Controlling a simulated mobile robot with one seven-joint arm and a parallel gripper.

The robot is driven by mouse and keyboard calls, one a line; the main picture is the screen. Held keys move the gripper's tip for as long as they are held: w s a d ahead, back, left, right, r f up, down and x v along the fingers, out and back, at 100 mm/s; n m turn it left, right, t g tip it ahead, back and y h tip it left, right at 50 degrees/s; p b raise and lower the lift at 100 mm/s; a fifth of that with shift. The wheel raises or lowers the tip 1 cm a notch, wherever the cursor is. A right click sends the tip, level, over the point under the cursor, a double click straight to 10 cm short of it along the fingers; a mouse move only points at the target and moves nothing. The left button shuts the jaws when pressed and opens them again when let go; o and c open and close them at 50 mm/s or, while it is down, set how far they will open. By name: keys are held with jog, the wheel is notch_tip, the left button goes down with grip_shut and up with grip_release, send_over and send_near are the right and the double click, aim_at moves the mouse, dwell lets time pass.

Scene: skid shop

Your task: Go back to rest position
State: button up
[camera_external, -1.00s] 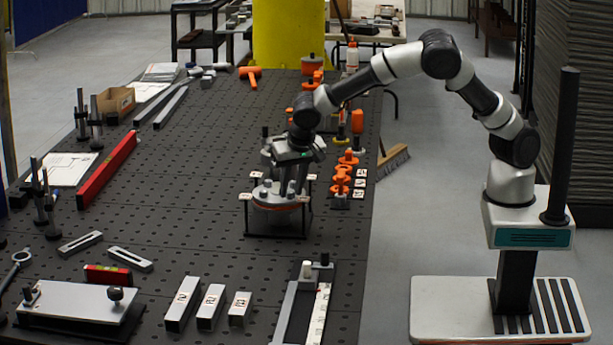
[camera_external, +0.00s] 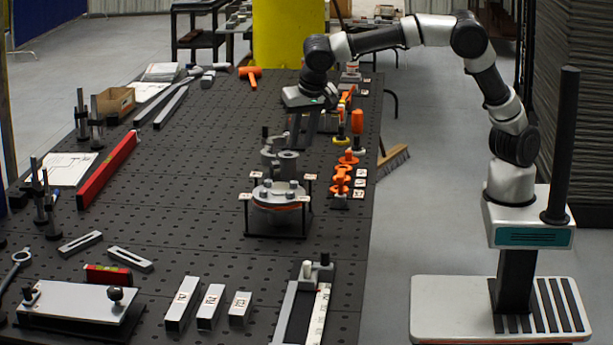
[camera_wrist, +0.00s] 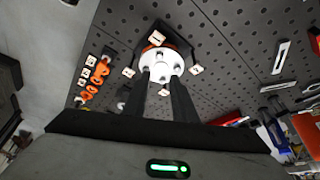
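My gripper (camera_external: 301,146) hangs above the black perforated table (camera_external: 215,150), raised and behind the round flange fixture (camera_external: 275,197). Its two dark fingers point down with a gap between them, and nothing shows between them. In the wrist view my gripper (camera_wrist: 161,82) also shows its fingers apart, with the white flange (camera_wrist: 160,58) in the background beyond the tips. The flange has bolts on top and sits on a black stand with small white tags at its corners. A grey metal part (camera_external: 280,160) stands just behind it.
Orange clamps (camera_external: 341,180) line the table's right edge. A red level (camera_external: 107,170) lies at left. Steel blocks (camera_external: 210,306) and a grey plate (camera_external: 75,302) are in front. A yellow column (camera_external: 289,35) stands behind the table. The table's middle left is clear.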

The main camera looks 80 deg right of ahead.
jog(key=shift+a+r, duration=0.1)
jog(key=shift+r, duration=0.2)
jog(key=shift+s, duration=0.1)
jog(key=s+d+r+n+y+p, duration=0.1)
jog(key=s+d+r+n+y, duration=0.1)
jog(key=s+d+r, duration=0.3)
jog(key=s+d+r+n+y+p, duration=0.1)
jog(key=s+d+n+y, duration=0.1)
jog(key=s, duration=0.5)
jog(key=s+d+n+t+p, duration=0.1)
jog(key=s+n+t+p, duration=0.15)
jog(key=s+n, duration=1.05)
jog(key=s+f+m+b, duration=0.2)
jog(key=f+b, duration=0.9)
jog(key=s+f+m+b, duration=0.3)
jog(key=f+b, duration=0.8)
jog(key=shift+s+d+f+t+b, duration=0.15)
jog(key=shift+d+t+b, duration=0.05)
jog(key=shift+t+b, duration=0.2)
